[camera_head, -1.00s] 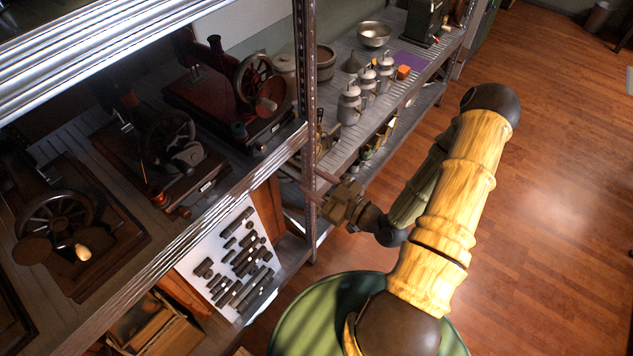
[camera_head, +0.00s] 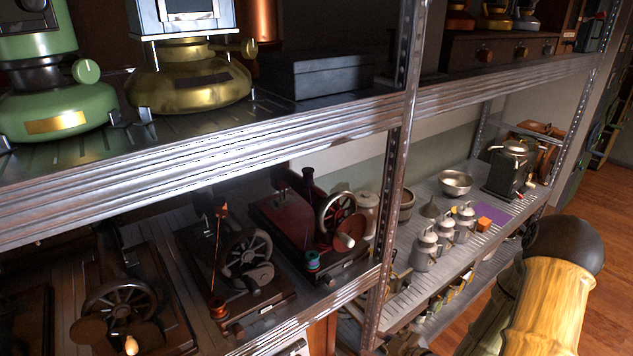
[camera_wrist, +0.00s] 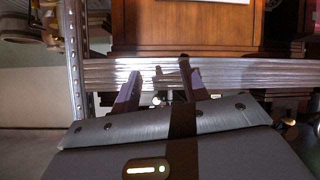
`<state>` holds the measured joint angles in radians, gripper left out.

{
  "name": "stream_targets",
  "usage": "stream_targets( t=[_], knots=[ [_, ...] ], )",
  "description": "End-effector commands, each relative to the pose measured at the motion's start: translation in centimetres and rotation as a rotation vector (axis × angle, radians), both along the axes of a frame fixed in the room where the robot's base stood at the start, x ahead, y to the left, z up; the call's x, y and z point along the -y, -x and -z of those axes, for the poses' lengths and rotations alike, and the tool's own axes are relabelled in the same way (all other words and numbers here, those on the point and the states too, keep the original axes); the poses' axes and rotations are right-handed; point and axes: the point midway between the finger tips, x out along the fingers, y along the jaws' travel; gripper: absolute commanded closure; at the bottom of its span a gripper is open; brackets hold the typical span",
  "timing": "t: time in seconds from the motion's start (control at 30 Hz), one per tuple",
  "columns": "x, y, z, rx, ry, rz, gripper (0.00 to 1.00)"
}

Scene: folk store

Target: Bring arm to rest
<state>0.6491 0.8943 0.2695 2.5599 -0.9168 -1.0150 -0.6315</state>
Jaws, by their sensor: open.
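My gripper (camera_wrist: 160,90) shows in the wrist view with its two purplish fingers spread apart. Nothing shows held between them. A metal shelf edge runs across the view just beyond the fingertips; I cannot tell whether they touch it. In the head view only the upper part of my arm (camera_head: 548,300) shows at the lower right, beside the shelving; the gripper is out of that view.
A metal shelf rack (camera_head: 395,200) stands along the left and middle. It holds sewing machines (camera_head: 240,260), green and gold scales (camera_head: 190,80), grey canisters (camera_head: 425,250), a bowl (camera_head: 455,183) and a purple mat (camera_head: 492,214). Wooden floor (camera_head: 605,210) is clear at right.

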Motion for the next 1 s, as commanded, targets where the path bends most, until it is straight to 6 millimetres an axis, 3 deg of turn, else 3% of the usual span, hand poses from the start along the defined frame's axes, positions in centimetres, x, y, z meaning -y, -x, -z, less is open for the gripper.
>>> stream_targets(
  t=[0.1,0.23,0.53,0.8,1.0],
  knots=[
    [1.0,-0.1,1.1,-0.131,0.127,0.040,0.56],
    [2.4,0.1,1.1,-0.266,0.234,0.131,0.56],
    [4.2,2.3,-1.9,-0.514,0.337,0.435,0.56],
    [2.4,6.7,-5.8,-0.713,0.246,0.716,0.56],
    [0.7,9.4,-7.5,-0.819,0.161,0.816,0.56]
  ],
)
